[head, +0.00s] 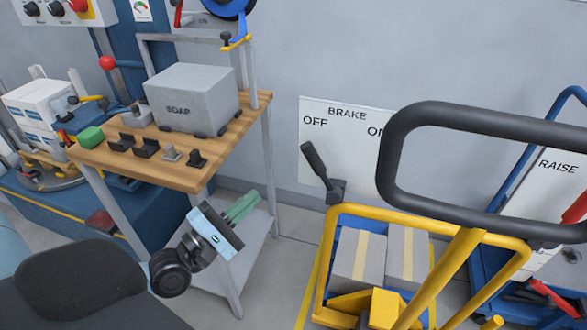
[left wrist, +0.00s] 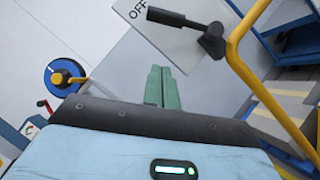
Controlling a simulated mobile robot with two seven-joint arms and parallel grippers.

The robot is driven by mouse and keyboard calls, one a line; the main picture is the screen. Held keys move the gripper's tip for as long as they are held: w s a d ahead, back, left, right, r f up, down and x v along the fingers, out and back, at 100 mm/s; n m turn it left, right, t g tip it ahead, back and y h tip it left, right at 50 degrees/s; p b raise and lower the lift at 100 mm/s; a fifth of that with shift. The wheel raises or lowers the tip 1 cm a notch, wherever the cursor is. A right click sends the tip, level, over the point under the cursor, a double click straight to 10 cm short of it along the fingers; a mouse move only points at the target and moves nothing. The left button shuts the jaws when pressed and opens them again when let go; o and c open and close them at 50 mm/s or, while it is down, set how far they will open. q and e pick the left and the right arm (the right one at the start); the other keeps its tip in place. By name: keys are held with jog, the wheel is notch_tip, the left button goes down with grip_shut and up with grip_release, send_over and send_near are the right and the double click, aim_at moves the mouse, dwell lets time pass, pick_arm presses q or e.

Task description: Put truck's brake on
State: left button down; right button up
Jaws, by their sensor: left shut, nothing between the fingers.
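The truck's brake lever (head: 316,163) is a black handle on a dark pivot on the truck's yellow frame (head: 336,212). It leans left, toward OFF on the white BRAKE sign (head: 345,140) behind it. In the left wrist view the lever (left wrist: 180,20) shows at the top, beyond my fingers. My left gripper (head: 245,205) has green fingers, shut and empty, and is left of and below the lever, apart from it. Its shut fingers also show in the left wrist view (left wrist: 162,88). My right gripper is not in view.
The truck's black push handle (head: 395,150) loops at the right, above boxes (head: 360,255) on the truck. A wooden bench (head: 180,175) with a grey SOAP box (head: 192,98) stands left. A blue RAISE unit (head: 540,160) is at far right.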

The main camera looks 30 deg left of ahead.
aim_at(321, 171)
pick_arm(q)
jog(key=w+d+r+p, duration=0.3)
jog(key=w+d+r, duration=0.1)
jog(key=w, duration=0.5)
jog(key=shift+d, duration=0.6)
jog(key=shift+r, duration=0.1)
